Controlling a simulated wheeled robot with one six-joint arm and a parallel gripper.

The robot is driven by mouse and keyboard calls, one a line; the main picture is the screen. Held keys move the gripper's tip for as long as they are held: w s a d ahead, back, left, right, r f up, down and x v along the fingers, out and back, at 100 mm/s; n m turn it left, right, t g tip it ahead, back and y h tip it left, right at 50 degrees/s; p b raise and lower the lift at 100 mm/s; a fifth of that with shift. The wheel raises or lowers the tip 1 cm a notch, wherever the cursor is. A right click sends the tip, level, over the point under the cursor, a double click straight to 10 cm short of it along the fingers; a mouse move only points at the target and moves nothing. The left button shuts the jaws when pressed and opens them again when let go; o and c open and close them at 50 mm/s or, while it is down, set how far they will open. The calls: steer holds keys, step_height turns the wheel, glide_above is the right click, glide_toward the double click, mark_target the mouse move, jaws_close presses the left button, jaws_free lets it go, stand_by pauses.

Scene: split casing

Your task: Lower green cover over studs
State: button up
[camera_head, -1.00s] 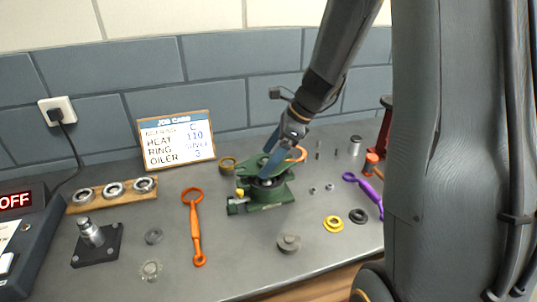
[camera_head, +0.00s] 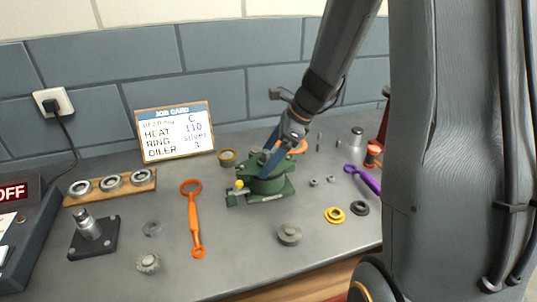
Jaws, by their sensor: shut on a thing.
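The green cover (camera_head: 258,163) sits at the top of the green casing base (camera_head: 272,189) near the middle of the bench. Almost no gap shows between cover and base. My gripper (camera_head: 268,165) reaches down from the upper right, its blue fingers shut on the cover. The studs are hidden under the cover and fingers, so I cannot tell how they sit in its holes. A small yellow part (camera_head: 239,185) shows at the base's left side.
An orange wrench (camera_head: 194,220) lies left of the casing and a purple wrench (camera_head: 366,177) lies right. A grey knobbed part (camera_head: 289,234) and a yellow ring (camera_head: 334,215) lie in front. A job card (camera_head: 175,132) stands behind. The bench's front middle is fairly clear.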

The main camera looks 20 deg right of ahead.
steer(key=shift+f, duration=0.15)
stand_by(0.8)
steer(key=o, duration=1.6)
step_height(320, 180, up, 10)
steer(key=p, duration=1)
steer(key=shift+r, duration=0.25)
steer(key=shift+f, duration=0.1)
